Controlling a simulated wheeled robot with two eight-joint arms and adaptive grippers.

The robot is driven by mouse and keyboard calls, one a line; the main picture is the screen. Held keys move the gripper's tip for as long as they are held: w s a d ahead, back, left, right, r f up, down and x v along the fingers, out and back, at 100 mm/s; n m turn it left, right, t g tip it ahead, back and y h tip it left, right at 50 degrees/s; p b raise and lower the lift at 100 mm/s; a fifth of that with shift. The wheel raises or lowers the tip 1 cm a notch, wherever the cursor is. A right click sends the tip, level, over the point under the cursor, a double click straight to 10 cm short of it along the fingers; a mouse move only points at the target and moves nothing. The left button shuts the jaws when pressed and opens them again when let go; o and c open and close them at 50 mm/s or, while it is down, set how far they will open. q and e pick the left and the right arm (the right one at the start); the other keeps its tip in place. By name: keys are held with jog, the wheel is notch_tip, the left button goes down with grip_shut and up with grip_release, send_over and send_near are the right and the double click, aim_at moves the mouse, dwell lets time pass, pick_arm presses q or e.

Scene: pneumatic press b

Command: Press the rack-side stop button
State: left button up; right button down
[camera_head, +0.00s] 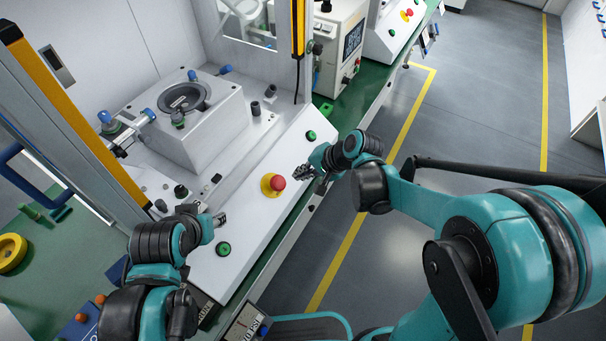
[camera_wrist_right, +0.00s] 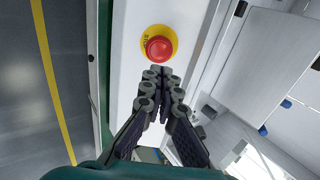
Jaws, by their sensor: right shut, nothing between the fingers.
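A red stop button (camera_head: 277,182) on a yellow round base sits on the white sloped front panel (camera_head: 255,215) of the press. In the right wrist view the same red stop button (camera_wrist_right: 158,48) shows just beyond my fingertips. My right gripper (camera_head: 303,172) is shut and empty, close to the right of the button. In its wrist view the right gripper (camera_wrist_right: 163,76) points at the button's lower edge; whether it touches cannot be told. My left gripper (camera_head: 220,219) is over the panel's left part, left of the button; its fingers are too small to read.
Green buttons sit on the same panel, one near the left end (camera_head: 223,248) and one near the far end (camera_head: 311,135). Another panel with a red button (camera_head: 407,14) stands farther back. Yellow-black posts (camera_head: 298,28) flank the press fixture (camera_head: 190,120). Floor on the right is open.

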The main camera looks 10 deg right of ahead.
aim_at(280, 183)
jog(key=b+x, duration=0.3)
jog(key=x, duration=0.7)
